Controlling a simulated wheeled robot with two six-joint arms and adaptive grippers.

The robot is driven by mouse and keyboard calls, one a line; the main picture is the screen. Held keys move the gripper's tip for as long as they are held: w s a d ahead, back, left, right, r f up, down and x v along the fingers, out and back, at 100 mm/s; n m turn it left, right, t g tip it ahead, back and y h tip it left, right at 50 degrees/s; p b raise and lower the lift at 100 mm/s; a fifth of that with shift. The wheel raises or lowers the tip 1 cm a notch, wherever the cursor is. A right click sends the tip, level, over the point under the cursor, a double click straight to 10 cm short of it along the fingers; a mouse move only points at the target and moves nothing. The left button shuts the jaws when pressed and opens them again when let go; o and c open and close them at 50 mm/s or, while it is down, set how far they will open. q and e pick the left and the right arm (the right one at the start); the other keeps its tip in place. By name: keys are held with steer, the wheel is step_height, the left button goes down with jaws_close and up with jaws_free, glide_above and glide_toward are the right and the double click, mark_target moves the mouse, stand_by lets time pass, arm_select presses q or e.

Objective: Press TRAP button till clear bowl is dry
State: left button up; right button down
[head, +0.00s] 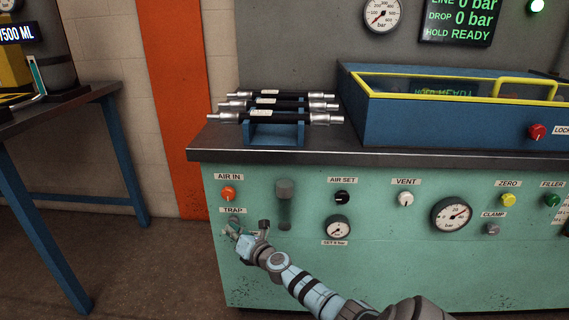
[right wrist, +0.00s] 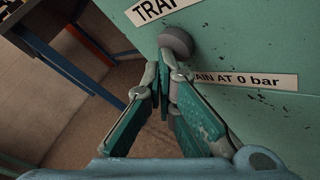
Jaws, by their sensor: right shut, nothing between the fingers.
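The TRAP label (head: 232,210) is on the green panel, at its left, below the AIR IN knob. The grey round TRAP button (right wrist: 176,42) shows in the right wrist view below that label; my gripper hides it in the head view. My right gripper (head: 236,230) is shut and empty at the panel. In the right wrist view its fingertips (right wrist: 165,72) are close to the button's lower edge; I cannot tell whether they touch. The clear bowl (head: 284,212) hangs under a grey cap, right of the gripper. It looks dark and see-through; whether it holds water I cannot tell.
The orange AIR IN knob (head: 228,194) is just above the TRAP label. The black AIR SET knob (head: 342,197) and a small gauge (head: 338,228) are right of the bowl. Hoses (head: 275,105) lie on a blue rack on the bench top. A blue-legged table (head: 42,232) stands left.

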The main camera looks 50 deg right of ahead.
steer(key=shift+d+r, duration=0.15)
steer(key=shift+d, duration=0.05)
steer(key=s+a+p, duration=0.3)
steer(key=a, duration=0.2)
steer(key=shift+s+f, duration=0.15)
steer(key=shift+f, duration=0.2)
stand_by(0.4)
